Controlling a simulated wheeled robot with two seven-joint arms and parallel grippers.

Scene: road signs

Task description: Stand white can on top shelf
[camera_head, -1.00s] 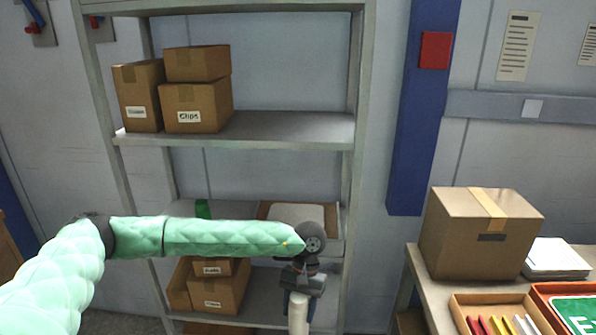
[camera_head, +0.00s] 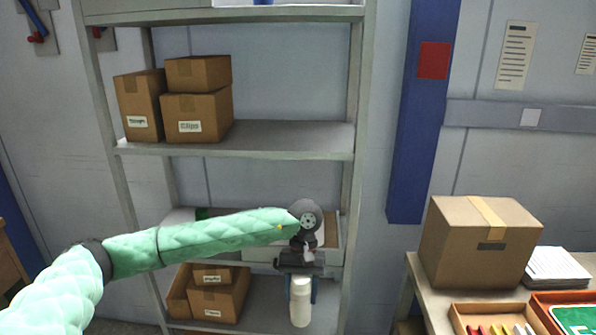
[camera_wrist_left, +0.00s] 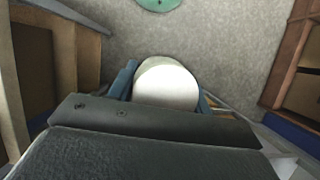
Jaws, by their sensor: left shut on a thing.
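My left gripper (camera_head: 301,289) is shut on the white can (camera_head: 300,305), which hangs upright below the wrist in front of the lower shelves. In the left wrist view the can (camera_wrist_left: 166,84) shows its round white end between the two blue fingers. The shelf unit (camera_head: 352,190) is grey metal. A shelf with boxes on its left side (camera_head: 270,138) is bare on its right part. A higher shelf (camera_head: 290,14) shows only at the picture's top edge, so most of what stands on it is hidden. My right gripper is not in view.
Cardboard boxes (camera_head: 198,118) stand on the left of the upper visible shelf. More boxes (camera_head: 218,298) sit low on the unit. A table at right holds a big box (camera_head: 480,243) and a tray of coloured pieces (camera_head: 495,318). A blue post (camera_head: 420,130) stands beside the unit.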

